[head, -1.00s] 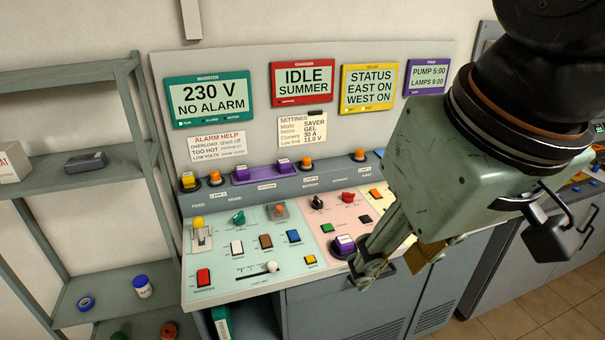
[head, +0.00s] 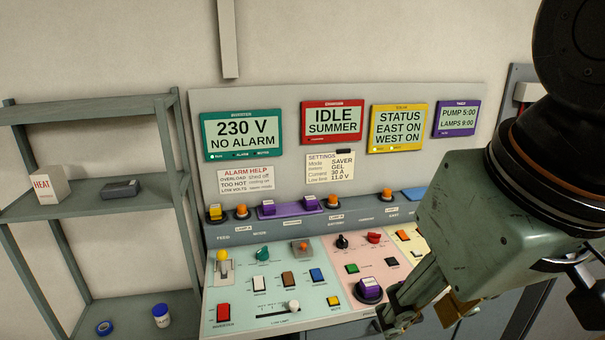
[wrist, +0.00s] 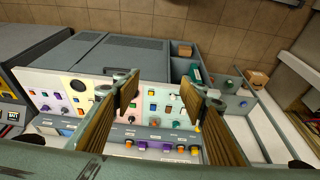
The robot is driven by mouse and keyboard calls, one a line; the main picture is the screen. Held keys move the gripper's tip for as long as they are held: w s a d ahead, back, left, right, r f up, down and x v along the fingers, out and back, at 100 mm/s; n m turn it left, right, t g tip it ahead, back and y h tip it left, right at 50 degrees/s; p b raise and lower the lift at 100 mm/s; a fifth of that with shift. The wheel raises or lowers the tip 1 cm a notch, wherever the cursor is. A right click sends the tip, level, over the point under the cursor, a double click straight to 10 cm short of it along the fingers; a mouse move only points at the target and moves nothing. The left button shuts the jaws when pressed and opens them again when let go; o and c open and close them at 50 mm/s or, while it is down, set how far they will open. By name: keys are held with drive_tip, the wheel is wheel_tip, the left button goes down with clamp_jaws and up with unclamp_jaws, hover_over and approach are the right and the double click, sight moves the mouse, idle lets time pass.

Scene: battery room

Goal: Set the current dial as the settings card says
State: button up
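The settings card (head: 330,167) is on the back wall of the console, below the red screen. It reads SAVER, GEL, 30 A for current and 11.0 V. The red dial (head: 374,237) on the pink panel (head: 355,254) sits below a small label that seems to read CURRENT. Its scale is too small to read. A black dial (head: 341,241) stands just left of it. My gripper (head: 418,302) is in front of the console's right part, apart from the red dial. The wrist view shows my gripper (wrist: 165,88) open and empty, its fingers hiding part of the panels.
A large purple button (head: 369,289) and small buttons surround the dials. A row of orange and purple controls on the ledge (head: 290,222) stands behind them. A grey shelf (head: 90,204) is at the left. My arm hides the console's right side.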

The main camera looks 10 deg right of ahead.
idle(0.5)
drive_tip(key=w+d+r+n+g+p, duration=0.1)
drive_tip(key=w+r, duration=0.2)
drive_tip(key=w, duration=0.5)
drive_tip(key=w+d+r+n+p, duration=0.1)
drive_tip(key=w+d+r, duration=0.1)
drive_tip(key=w, duration=0.7)
drive_tip(key=n+g+p, duration=0.3)
drive_tip(key=n+p, duration=0.1)
drive_tip(key=n, duration=0.1)
hover_over(375, 234)
wheel_tip(375, 234, down, 27)
drive_tip(key=shift+d+f, duration=0.15)
drive_tip(key=shift+f, duration=0.2)
drive_tip(key=shift+f, duration=0.15)
drive_tip(key=shift+f, duration=6.7)
